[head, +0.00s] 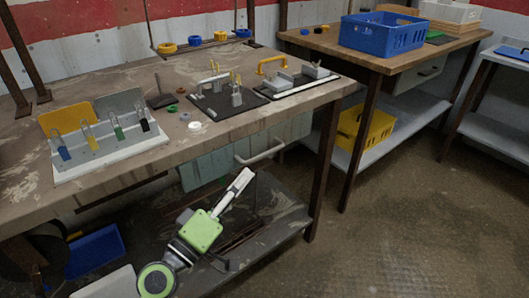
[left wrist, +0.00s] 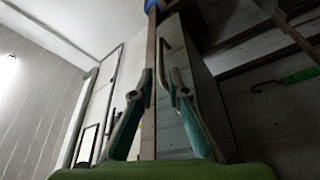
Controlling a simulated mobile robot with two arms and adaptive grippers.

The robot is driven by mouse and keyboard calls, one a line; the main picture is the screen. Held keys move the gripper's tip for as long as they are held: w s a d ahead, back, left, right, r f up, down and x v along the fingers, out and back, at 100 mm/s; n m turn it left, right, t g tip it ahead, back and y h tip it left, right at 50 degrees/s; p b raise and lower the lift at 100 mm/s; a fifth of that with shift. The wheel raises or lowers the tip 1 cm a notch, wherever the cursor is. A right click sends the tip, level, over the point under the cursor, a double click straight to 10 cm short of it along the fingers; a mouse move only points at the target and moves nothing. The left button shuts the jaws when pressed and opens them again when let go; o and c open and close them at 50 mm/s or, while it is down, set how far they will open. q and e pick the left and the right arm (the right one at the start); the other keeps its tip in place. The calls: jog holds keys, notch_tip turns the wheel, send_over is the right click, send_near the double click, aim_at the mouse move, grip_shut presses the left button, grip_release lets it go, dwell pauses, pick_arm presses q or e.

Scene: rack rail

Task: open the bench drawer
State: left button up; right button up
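The bench drawer (head: 215,166) is a pale grey-green box front under the near workbench, with a light bar handle (head: 262,154) across it. It appears closed. My left gripper (head: 246,174) is just below and left of the handle, pointing up towards it, apart from it. In the left wrist view my left gripper (left wrist: 161,88) shows two fingers with a gap between their tips and nothing held. A pale panel with a thin hooked bar (left wrist: 165,48) stands beyond the fingertips; I cannot tell for sure that this is the drawer handle. My right gripper is in neither view.
The workbench (head: 165,72) carries a grey rack (head: 110,150) with coloured clips and dark fixture plates (head: 228,102). A lower shelf (head: 275,215) lies under the drawer. A dark bench leg (head: 325,165) stands right of the drawer. Open floor (head: 410,220) lies to the right.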

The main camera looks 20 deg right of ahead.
aim_at(263, 155)
pick_arm(q)
jog(key=x, duration=0.9)
jog(key=shift+w+d, duration=0.1)
jog(key=shift+w, duration=0.05)
grip_shut()
